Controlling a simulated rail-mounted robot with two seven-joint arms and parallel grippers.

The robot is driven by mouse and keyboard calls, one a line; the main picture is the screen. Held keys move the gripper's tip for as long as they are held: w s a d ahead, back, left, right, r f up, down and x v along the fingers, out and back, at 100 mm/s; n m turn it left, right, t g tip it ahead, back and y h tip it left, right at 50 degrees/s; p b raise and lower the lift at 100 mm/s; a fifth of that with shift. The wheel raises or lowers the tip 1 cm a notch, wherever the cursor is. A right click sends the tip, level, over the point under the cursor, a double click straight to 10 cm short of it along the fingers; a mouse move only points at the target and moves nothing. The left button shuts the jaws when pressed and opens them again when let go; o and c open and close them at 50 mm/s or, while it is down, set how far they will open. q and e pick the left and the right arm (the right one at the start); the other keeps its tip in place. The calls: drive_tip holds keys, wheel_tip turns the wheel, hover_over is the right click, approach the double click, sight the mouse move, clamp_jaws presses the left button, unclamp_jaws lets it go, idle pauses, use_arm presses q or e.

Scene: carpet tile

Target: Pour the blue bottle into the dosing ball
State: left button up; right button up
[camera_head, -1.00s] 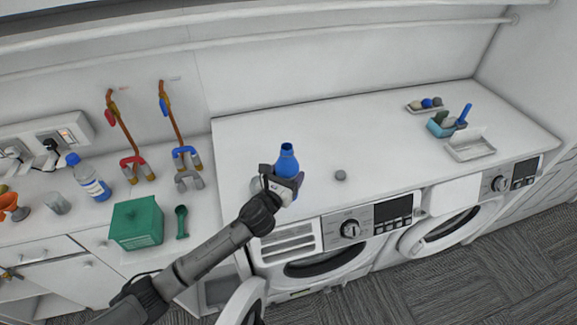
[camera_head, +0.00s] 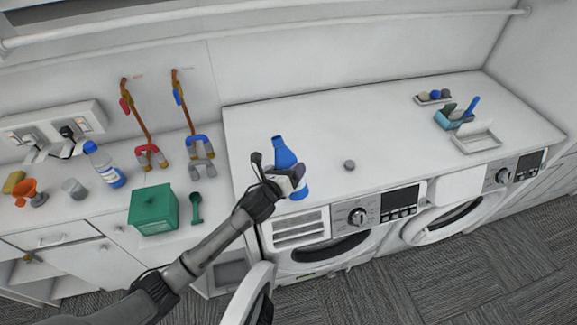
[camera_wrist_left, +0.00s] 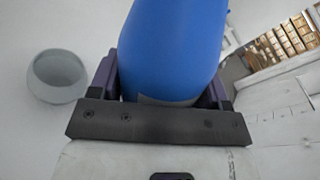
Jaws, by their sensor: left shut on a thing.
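The blue bottle (camera_head: 285,154) is held over the front of the white worktop, above the left washing machine. Its open neck points up and leans to the left in the head view. My left gripper (camera_head: 293,180) is shut around its body. In the left wrist view the blue bottle (camera_wrist_left: 175,45) fills the space between the fingers (camera_wrist_left: 163,85). A small grey round thing, seemingly the dosing ball (camera_head: 349,165), stands on the worktop to the right of the bottle, apart from it. In the left wrist view a round open grey cup, seemingly the same dosing ball (camera_wrist_left: 57,77), shows at left.
A green box (camera_head: 153,211), a green scoop (camera_head: 196,207) and a clear bottle with a blue cap (camera_head: 104,166) stand on the left counter. A white tray (camera_head: 476,139) and a teal holder (camera_head: 447,119) are at the right. The worktop around the ball is clear.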

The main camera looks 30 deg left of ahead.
use_arm(q)
drive_tip(key=shift+d+n, duration=0.2)
drive_tip(key=shift+n, duration=0.6)
drive_tip(key=shift+s+d+f+n+g+h, duration=0.15)
drive_tip(key=shift+d+f+n+g+h, duration=0.25)
drive_tip(key=shift+d+n, duration=0.4)
drive_tip(key=shift+s+d+f+n+h+b, duration=0.1)
drive_tip(key=shift+d+f+n+h+b, duration=0.15)
drive_tip(key=shift+n, duration=0.3)
drive_tip(key=shift+s+d+f+n+h+b, duration=0.15)
drive_tip(key=shift+f+n+b, duration=0.2)
drive_tip(key=shift+n, duration=0.2)
drive_tip(key=shift+w, duration=0.1)
drive_tip(key=shift+d+f+n+g+h+p, duration=0.3)
drive_tip(key=shift+f+n, duration=0.3)
drive_tip(key=shift+n, duration=0.3)
drive_tip(key=shift+f+n+h, duration=0.3)
drive_tip(key=shift+f+n, duration=0.2)
drive_tip(key=shift+f, duration=0.15)
drive_tip(key=shift+r, duration=0.1)
